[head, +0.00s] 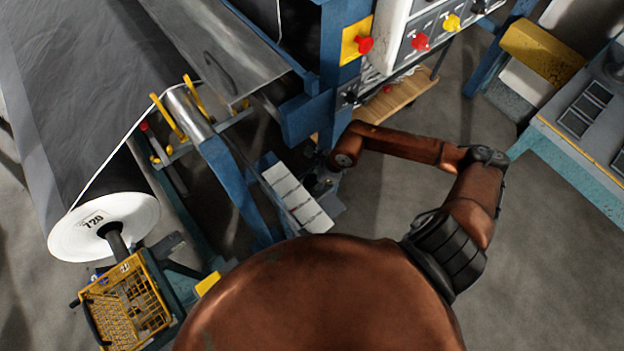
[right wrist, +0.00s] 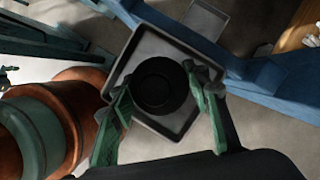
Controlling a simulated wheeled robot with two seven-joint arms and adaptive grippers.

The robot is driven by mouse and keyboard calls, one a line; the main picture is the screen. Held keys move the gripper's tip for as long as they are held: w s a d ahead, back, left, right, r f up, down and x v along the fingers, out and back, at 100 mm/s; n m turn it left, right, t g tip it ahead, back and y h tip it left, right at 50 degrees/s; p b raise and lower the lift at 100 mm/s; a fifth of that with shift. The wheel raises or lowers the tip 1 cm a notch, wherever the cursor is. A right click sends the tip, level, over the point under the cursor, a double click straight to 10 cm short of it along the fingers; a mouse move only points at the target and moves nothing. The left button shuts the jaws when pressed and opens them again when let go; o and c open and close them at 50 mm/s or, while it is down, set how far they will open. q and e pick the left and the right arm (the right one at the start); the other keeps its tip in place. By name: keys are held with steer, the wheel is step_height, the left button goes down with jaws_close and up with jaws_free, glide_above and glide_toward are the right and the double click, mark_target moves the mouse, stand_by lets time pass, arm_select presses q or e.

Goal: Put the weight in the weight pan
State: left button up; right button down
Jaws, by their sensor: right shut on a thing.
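A round black weight (right wrist: 154,86) sits between the green fingers of my right gripper (right wrist: 166,92) in the right wrist view, and the gripper is shut on it. Behind the weight is a square grey pan (right wrist: 148,45) with a raised rim; the weight overlaps its middle in the picture. I cannot tell whether the weight touches the pan's floor. In the head view my right gripper (head: 320,184) is small and dark, below the end of my copper arm, beside the blue machine frame; the weight is not clear there. My left gripper is not in view.
A second grey tray (right wrist: 206,20) lies beyond a blue beam (right wrist: 180,32). In the head view a row of pale blocks (head: 297,197) stands left of the gripper. A large roll (head: 103,226), yellow basket (head: 125,303) and control panel (head: 425,35) surround it.

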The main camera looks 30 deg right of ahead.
steer(key=shift+w+r, duration=0.1)
steer(key=c, duration=1.4)
jaws_free()
steer(key=shift+o, duration=0.2)
steer(key=p+v, duration=0.2)
steer(key=v, duration=1)
